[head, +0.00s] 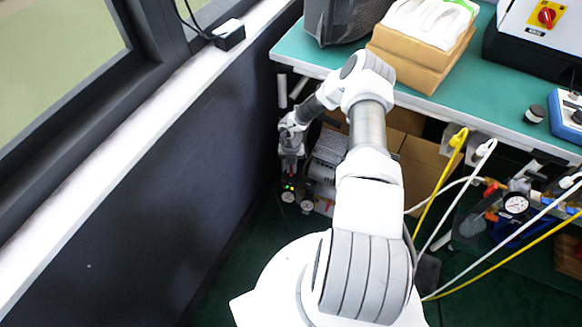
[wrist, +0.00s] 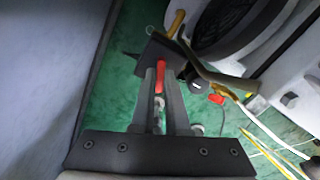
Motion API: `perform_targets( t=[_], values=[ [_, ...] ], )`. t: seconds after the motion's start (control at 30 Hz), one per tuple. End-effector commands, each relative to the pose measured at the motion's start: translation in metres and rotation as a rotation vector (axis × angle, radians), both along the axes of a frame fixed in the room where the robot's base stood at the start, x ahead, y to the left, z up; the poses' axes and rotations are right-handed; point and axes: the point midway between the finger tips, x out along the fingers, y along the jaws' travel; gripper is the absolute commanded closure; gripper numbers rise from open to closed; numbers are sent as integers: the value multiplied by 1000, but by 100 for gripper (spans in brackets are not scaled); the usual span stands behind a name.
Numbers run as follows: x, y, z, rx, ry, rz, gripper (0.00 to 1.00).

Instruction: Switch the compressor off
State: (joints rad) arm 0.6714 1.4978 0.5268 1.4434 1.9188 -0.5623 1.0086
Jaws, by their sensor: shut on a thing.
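The compressor (head: 327,153) stands on the floor under the bench, with a grey motor body and small round gauges (head: 289,197) at its front. My gripper (head: 291,170) reaches down beside it, between the bench and the dark wall. In the wrist view my gripper (wrist: 161,78) is shut on a red switch lever (wrist: 160,68), which sits between the two fingers. A dark plate (wrist: 168,46) lies just beyond the fingertips. The compressor's dark round part (wrist: 235,28) fills the upper right. The lever is hidden in the head view, and its on or off position cannot be told.
The dark wall (head: 140,190) is close on the left of my arm. The green bench top (head: 455,100) carries brown boxes (head: 420,60) and a black box. Yellow and white hoses (head: 445,185) hang at the right, near a gauge (head: 515,203).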

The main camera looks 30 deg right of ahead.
Motion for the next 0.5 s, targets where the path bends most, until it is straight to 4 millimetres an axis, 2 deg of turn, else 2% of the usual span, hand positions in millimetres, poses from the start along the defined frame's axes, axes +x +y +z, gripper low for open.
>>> perform_targets(
  t=[0.5],
  values=[
    [0,-1,0,1,-1,488,100]
  ],
)
